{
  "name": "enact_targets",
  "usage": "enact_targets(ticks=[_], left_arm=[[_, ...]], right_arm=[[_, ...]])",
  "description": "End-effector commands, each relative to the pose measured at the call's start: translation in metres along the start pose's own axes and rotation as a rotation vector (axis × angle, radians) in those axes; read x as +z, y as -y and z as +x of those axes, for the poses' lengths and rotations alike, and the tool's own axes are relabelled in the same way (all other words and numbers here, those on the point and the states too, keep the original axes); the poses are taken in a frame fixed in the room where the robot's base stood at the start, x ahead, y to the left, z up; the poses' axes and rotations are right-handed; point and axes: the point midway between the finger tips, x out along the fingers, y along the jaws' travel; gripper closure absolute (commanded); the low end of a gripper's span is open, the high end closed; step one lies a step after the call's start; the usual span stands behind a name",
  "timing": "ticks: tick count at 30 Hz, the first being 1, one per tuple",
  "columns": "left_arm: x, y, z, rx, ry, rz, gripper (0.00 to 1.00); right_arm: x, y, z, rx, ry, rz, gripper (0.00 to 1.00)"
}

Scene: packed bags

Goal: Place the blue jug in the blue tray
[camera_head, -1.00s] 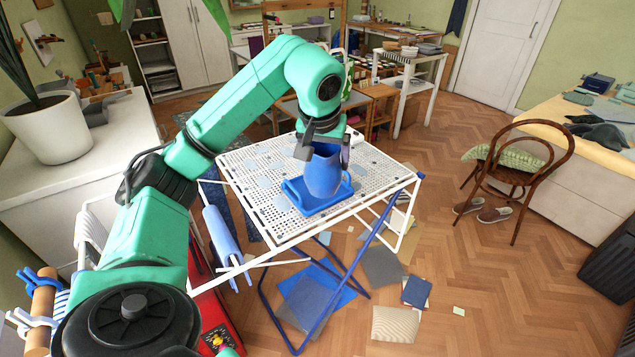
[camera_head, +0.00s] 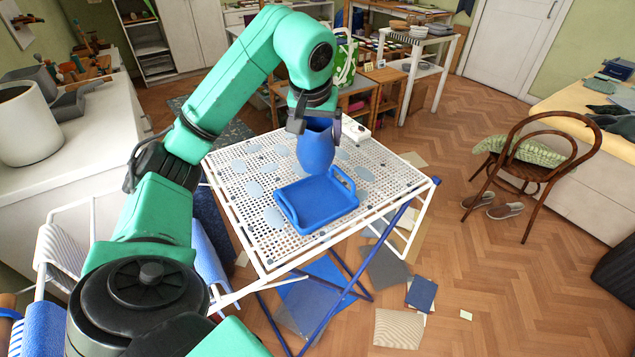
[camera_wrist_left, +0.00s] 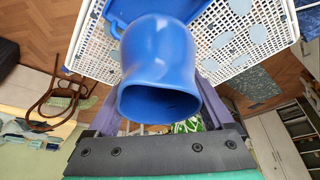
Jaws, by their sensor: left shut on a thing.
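The blue jug (camera_head: 315,150) is held by my left gripper (camera_head: 314,124) over the back part of the white rack. Its lower end overlaps the far edge of the blue tray (camera_head: 322,203) in the head view; I cannot tell its exact height. The tray lies on the rack and its visible floor is empty. In the left wrist view the jug (camera_wrist_left: 158,60) shows its open mouth toward the camera, with the gripper fingers on both sides of it. A corner of the tray (camera_wrist_left: 125,10) shows beyond it. My right gripper is not in view.
The perforated rack top (camera_head: 395,180) holds several pale flat discs around the tray. A white box (camera_head: 355,129) sits at its back edge. A green and white bag (camera_head: 346,58) stands behind. A wooden chair (camera_head: 535,165) is to the right.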

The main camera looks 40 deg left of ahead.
Motion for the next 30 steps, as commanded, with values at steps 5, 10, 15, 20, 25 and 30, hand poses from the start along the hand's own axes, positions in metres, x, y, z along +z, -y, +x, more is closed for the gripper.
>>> enact_targets(ticks=[5, 10, 15, 20, 25, 30], left_arm=[[0.021, 0.001, 0.050, -0.002, 0.002, 0.000, 1.00], [0.031, 0.000, 0.074, 0.001, -0.001, -0.001, 1.00], [0.042, 0.000, 0.100, 0.001, 0.000, -0.001, 1.00], [0.043, 0.000, 0.104, 0.002, -0.005, -0.002, 1.00], [0.043, 0.000, 0.105, 0.001, -0.002, -0.001, 0.00], [0.043, 0.000, 0.104, 0.001, -0.002, -0.001, 0.00]], right_arm=[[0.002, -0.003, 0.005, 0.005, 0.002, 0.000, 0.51], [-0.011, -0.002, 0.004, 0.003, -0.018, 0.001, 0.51], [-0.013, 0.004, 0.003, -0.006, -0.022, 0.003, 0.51], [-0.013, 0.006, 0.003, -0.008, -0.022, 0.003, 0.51], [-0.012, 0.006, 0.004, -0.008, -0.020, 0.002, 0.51], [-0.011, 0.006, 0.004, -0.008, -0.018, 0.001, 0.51]])
